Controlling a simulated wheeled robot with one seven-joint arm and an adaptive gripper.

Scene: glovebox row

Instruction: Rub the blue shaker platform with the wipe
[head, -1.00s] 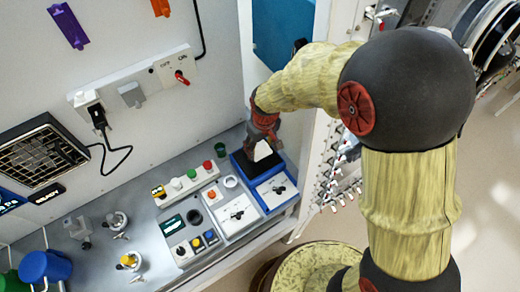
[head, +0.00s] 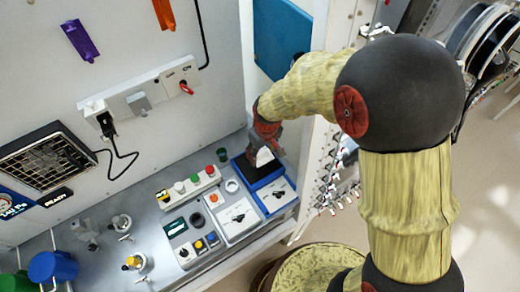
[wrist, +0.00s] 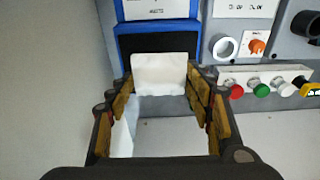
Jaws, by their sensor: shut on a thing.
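My gripper (head: 265,143) is shut on a white wipe (wrist: 159,72), which is held between the fingertips and also shows in the head view (head: 263,157). The blue shaker platform (head: 250,173) has a blue frame around a black top. In the wrist view the platform (wrist: 152,27) lies beyond the fingertips, and the wipe's upper part overlaps the near edge of its black top. The wipe is over the platform's far part in the head view. I cannot tell whether it touches the surface. The gripper hides part of the platform's far side.
A white strip of coloured buttons (head: 194,187) and a small green cup (head: 223,153) sit left of the platform. A white panel (head: 237,216) adjoins it. The back wall stands close behind, and a post (head: 312,160) rises to the right.

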